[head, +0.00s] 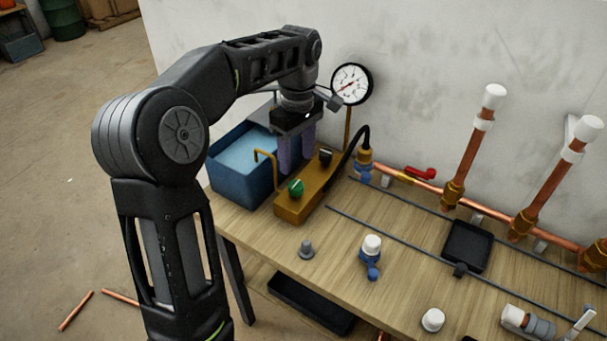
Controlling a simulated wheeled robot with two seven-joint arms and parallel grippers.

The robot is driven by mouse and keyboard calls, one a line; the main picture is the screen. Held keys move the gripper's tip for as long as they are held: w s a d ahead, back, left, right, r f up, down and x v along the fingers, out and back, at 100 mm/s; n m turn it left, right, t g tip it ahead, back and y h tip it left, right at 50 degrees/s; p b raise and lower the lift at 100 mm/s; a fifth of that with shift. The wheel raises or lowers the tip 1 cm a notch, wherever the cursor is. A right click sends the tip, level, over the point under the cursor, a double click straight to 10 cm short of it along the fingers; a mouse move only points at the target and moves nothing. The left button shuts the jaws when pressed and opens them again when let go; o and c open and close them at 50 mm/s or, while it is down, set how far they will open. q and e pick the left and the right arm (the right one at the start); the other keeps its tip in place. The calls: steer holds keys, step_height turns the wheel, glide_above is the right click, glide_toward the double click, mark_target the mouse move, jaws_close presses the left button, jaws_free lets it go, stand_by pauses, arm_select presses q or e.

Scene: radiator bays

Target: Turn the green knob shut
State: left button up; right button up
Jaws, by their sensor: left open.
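The green knob (296,187) sits on the near end of a brass-coloured block (303,200) on the wooden workbench. A pale mark shows across its top. My left gripper (296,170) points down above the far side of the block, just behind the knob in the picture. Its two fingers are apart with nothing seen between them, and I cannot tell whether they touch the block. A dark knob (325,156) stands on the block's far end. My right gripper is not in view.
A blue bin (240,185) stands left of the block. A pressure gauge (351,84) rises behind it, and a black hose (357,141) runs to a copper pipe (420,183).

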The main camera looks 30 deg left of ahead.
mark_target(297, 184)
arm_select(q)
steer(key=shift+s+f, duration=0.1)
steer(key=shift+f, duration=3.85)
steer(key=shift+c, duration=0.4)
jaws_close()
